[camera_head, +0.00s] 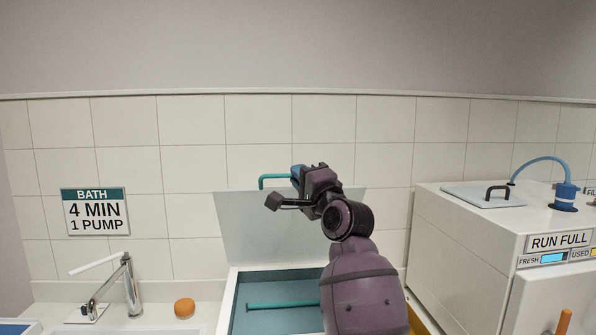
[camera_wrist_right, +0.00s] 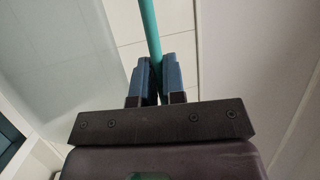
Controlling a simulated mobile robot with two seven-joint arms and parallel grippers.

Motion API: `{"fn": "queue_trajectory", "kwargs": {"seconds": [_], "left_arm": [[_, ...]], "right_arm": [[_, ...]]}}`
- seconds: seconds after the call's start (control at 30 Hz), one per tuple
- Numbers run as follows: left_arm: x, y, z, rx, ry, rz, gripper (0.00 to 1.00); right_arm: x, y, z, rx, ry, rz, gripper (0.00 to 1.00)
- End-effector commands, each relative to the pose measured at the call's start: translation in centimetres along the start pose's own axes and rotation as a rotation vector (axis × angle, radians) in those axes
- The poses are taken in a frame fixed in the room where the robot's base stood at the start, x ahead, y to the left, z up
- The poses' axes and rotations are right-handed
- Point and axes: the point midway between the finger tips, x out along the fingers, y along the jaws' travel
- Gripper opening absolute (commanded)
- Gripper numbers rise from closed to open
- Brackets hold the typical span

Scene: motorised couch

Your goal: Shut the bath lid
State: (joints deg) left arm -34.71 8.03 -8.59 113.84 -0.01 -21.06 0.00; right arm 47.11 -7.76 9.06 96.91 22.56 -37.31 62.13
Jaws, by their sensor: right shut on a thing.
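The bath lid (camera_head: 245,225) is a pale grey panel standing raised, tilted up at the back of the open bath (camera_head: 233,298). A teal handle (camera_head: 270,177) shows at the lid's top edge. My right gripper (camera_head: 298,176) is at this handle, and its arm hides the lid's right part. In the right wrist view, the blue fingers of my right gripper (camera_wrist_right: 158,78) are closed around the teal handle bar (camera_wrist_right: 149,28). The lid also shows as a pale panel (camera_wrist_right: 60,60) on the left of that view. My left gripper is not in view.
A teal bar (camera_head: 280,305) lies across the bath's opening. A white machine (camera_head: 470,240) with a small lid and a blue hose stands close on the right. A tap (camera_head: 125,285) and an orange round thing (camera_head: 184,307) are on the left. A tiled wall (camera_head: 190,150) is behind.

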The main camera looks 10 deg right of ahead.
Motion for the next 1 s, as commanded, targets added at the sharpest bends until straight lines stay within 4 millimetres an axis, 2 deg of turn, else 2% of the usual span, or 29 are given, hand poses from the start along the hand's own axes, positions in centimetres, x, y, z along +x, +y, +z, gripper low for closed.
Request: {"fn": "queue_trajectory", "kwargs": {"seconds": [0.03, 0.1, 0.4, 0.67, 1.0], "left_arm": [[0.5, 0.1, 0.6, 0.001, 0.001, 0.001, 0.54], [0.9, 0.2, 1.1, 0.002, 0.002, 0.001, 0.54], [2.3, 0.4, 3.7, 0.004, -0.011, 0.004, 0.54], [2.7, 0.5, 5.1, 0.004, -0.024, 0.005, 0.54], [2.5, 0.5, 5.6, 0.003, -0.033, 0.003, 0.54]], "right_arm": [[-1.2, 1.0, 0.4, -0.009, 0.001, -0.024, 0.0], [-2.4, 1.4, 0.9, -0.025, 0.0, -0.062, 0.0], [-6.1, 2.7, 2.5, -0.077, -0.002, -0.18, 0.0], [-7.4, 3.1, 3.1, -0.096, -0.003, -0.228, 0.0], [-7.6, 3.0, 3.1, -0.1, -0.003, -0.238, 0.0]]}}
